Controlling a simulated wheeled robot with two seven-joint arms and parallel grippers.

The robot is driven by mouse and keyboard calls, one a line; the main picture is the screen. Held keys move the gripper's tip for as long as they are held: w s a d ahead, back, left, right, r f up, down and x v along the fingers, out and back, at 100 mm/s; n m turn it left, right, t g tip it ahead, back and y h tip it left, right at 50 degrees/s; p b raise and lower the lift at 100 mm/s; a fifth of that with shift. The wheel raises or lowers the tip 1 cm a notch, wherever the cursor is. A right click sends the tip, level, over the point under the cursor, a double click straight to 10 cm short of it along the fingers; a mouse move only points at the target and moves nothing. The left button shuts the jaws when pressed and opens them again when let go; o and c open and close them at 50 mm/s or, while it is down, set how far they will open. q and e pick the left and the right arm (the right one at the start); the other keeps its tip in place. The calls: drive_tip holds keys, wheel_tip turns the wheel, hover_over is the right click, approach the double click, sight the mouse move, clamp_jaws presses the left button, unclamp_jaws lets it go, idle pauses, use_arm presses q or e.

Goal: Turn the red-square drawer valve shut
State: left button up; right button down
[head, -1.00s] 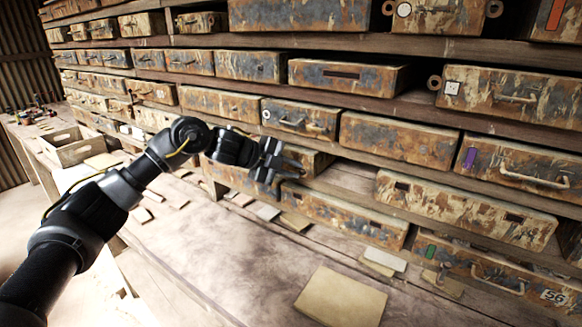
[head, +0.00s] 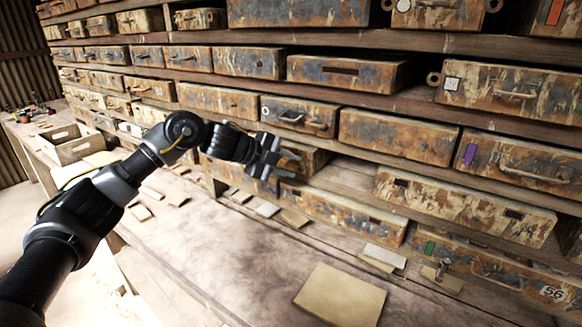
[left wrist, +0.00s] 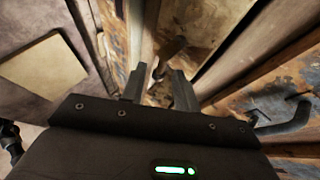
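My left gripper (head: 272,165) is in front of a low rusty drawer (head: 308,160) in the middle of the rack and hides part of its front. In the left wrist view the two fingers (left wrist: 160,82) stand apart, with a gap between them. A small fitting (left wrist: 172,47) on the rusty front shows just beyond the fingertips; I cannot tell whether it is the valve or whether the fingers touch it. No red square shows clearly near the gripper. A reddish-orange label (head: 555,14) is on a drawer at the top right. My right gripper is not in view.
Wooden shelves with several rusty drawers fill the back. A bent dark handle (left wrist: 290,118) is right of the gripper in the left wrist view. A tan tile (head: 340,296) and smaller tiles lie on the bench (head: 225,255). A wooden crate (head: 72,145) stands at left.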

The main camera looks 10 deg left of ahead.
use_arm(q)
drive_tip(key=b+v, duration=0.2)
drive_tip(key=v, duration=0.8)
drive_tip(key=shift+b, duration=0.3)
drive_tip(key=shift+d, duration=0.15)
